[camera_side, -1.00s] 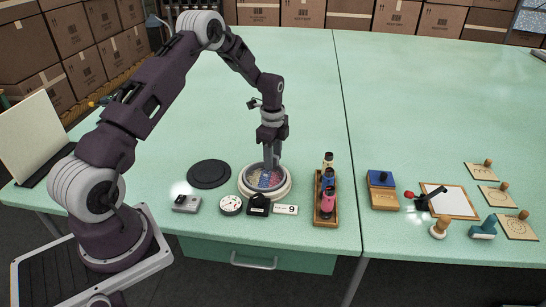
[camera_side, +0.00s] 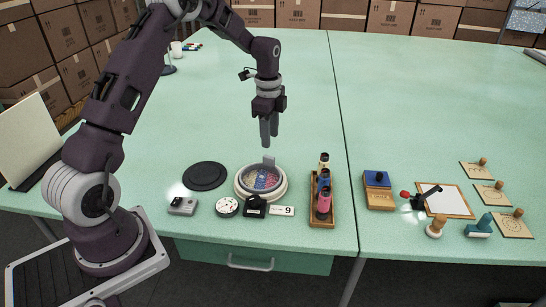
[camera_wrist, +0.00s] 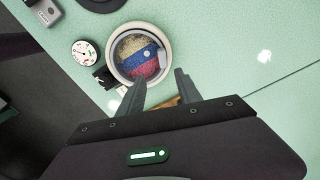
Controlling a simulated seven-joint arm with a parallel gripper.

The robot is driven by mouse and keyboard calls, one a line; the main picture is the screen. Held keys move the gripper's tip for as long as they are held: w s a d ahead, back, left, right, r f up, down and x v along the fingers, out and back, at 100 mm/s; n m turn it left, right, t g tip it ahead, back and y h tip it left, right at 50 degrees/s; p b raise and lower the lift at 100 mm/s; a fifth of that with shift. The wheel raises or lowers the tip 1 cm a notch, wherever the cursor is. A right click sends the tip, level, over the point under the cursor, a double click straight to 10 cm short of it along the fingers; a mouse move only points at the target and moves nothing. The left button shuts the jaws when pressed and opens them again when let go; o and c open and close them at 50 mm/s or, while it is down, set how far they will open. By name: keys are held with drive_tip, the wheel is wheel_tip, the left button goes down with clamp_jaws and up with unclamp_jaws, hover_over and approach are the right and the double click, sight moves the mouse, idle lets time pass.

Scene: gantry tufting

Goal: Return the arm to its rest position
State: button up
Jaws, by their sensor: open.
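My gripper (camera_side: 269,132) is open and empty in the side view, pointing down and raised clear above the round white-rimmed hoop (camera_side: 245,193). In the wrist view my gripper's two fingers (camera_wrist: 161,88) stand apart with nothing between them. The hoop also shows in the wrist view (camera_wrist: 112,67), just beyond the fingertips. Inside it is a round patch with yellow, blue and red bands (camera_wrist: 139,55). A small grey upright piece (camera_side: 268,160) stands at the hoop's far edge.
A black disc (camera_side: 205,175), a grey box (camera_side: 182,206), a white dial (camera_side: 227,207) and a "9" card (camera_side: 282,211) surround the hoop. A wooden tray (camera_side: 331,212) holds bottles. Stamps and a white pad (camera_side: 447,200) lie right. The table behind is mostly clear.

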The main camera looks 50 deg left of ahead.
drive_tip(key=s+d+r+n+t, duration=0.1)
drive_tip(key=s+d+r+n, duration=0.1)
drive_tip(key=s+d+r, duration=0.45)
drive_tip(key=s+d+r+n+t, duration=0.1)
drive_tip(key=s+d+r+n, duration=0.25)
drive_tip(key=r, duration=0.65)
drive_tip(key=s+d+r+n+t, duration=0.1)
drive_tip(key=s+d+n, duration=0.2)
drive_tip(key=s, duration=0.7)
drive_tip(key=s+d+r+n+t, duration=0.1)
drive_tip(key=s+d, duration=0.4)
drive_tip(key=s, duration=0.5)
drive_tip(key=n+t, duration=0.1)
drive_tip(key=n, duration=0.1)
drive_tip(key=shift+s+r+n, duration=0.2)
drive_tip(key=shift+s+n, duration=0.15)
drive_tip(key=shift+s, duration=0.05)
